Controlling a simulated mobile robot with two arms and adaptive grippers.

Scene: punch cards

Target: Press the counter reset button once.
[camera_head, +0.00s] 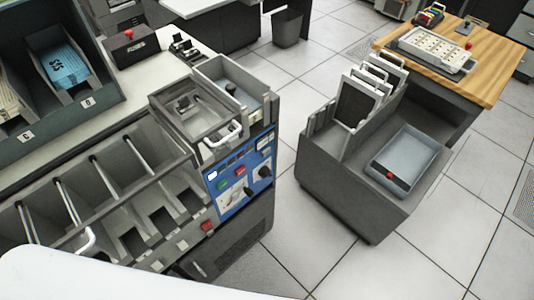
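A card machine with a blue control panel (236,193) stands left of centre. The panel carries a red button (239,170), a green button (224,184), a white button (212,175), dark knobs and small dark windows. Another small red button (207,225) sits lower, on the machine's grey front edge. The labels are too small to read, so I cannot tell which button is the counter reset. Neither of my grippers is in view.
A grey cart (330,190) with upright dark panels and a blue-grey tray (408,160) stands to the right. A wooden-topped desk (480,75) is behind it. A dark card rack (60,130) stands at the upper left. Tiled floor is clear between the machine and the cart.

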